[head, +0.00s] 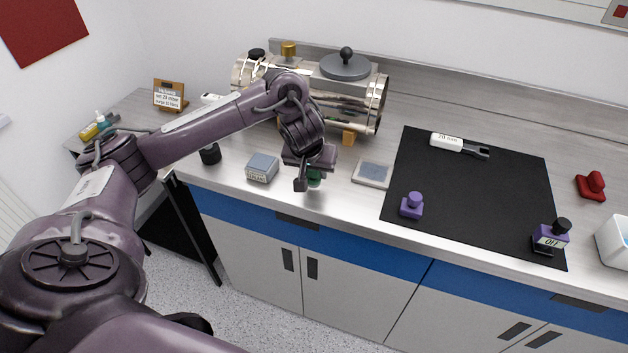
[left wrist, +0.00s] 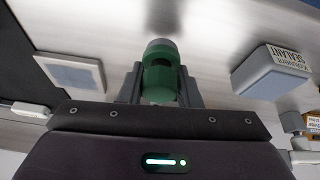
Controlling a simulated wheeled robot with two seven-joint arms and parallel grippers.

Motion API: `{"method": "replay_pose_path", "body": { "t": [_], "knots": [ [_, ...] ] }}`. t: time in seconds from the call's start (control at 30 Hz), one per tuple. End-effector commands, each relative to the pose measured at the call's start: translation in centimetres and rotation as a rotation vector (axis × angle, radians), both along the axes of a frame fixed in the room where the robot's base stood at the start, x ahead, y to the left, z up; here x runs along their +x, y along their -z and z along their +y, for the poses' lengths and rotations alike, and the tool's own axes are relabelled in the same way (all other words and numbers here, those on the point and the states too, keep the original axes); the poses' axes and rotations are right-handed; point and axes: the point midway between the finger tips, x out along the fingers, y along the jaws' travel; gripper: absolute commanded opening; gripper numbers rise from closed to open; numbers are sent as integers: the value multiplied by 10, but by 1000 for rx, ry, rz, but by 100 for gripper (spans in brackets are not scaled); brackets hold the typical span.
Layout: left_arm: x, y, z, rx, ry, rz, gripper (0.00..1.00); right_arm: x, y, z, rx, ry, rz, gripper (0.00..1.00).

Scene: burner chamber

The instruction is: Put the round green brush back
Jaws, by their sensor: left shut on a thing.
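I cannot tell whether the brush touches the bench top. My right gripper is not in view.
A grey-blue sealant block (head: 262,168) is left of the gripper; a pale square pad (head: 373,174) is right. The metal chamber (head: 365,100) stands behind. A black mat (head: 470,200) holds a purple stamp-like piece (head: 411,205), a bottle (head: 550,236) and a tool (head: 459,146).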

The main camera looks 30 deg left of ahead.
Motion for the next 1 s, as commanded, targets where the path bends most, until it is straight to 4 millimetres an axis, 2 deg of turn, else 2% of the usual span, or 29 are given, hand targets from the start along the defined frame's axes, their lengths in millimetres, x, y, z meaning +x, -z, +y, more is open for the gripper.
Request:
{"method": "replay_pose_path", "body": {
  "t": [0.03, 0.1, 0.47, 0.5, 0.67, 1.0],
  "knots": [
    [-1, 13, 0, 0, 0, 3, 12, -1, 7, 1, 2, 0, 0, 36],
    [0, 20, 0, -1, -1, 1, 12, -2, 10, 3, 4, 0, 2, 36],
    [0, 21, 0, 1, 0, 0, 12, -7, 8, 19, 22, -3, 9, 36],
    [0, 22, 0, 1, 1, 0, 31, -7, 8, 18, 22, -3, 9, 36],
    [0, 22, 0, 0, 1, 0, 52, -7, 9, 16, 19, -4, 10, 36],
    [1, 18, 0, 0, 0, -3, 52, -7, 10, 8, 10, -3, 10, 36]
  ]
}}
